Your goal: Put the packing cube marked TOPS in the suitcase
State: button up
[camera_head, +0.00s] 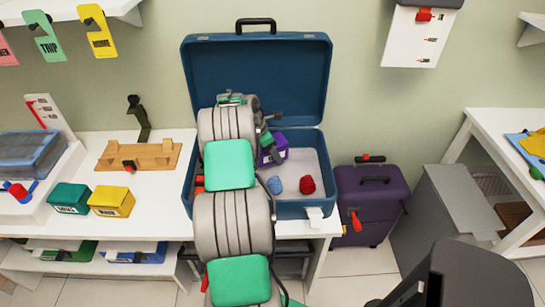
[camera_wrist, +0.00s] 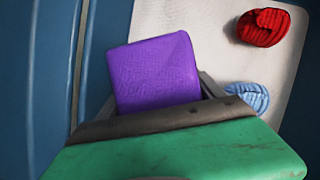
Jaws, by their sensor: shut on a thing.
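A purple packing cube (camera_head: 274,154) is inside the open blue suitcase (camera_head: 321,175), in its left part. A pale label shows on it, too small to read. My gripper (camera_head: 267,142) reaches down over the suitcase and is shut on this cube. In the wrist view the purple cube (camera_wrist: 155,72) sits beyond the green-and-grey wrist, over the pale suitcase floor. The wrist hides most of my fingers. I cannot tell whether the cube touches the floor.
Blue (camera_head: 275,185) and red (camera_head: 307,185) rolled knits lie in the suitcase, right of the cube. A green cube (camera_head: 69,198) and a yellow cube (camera_head: 111,201) stand on the table at left. A purple trolley case (camera_head: 373,205) stands right of the suitcase.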

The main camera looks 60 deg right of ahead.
notch_tip(320, 180, down, 3)
jog(key=shift+f, duration=0.1)
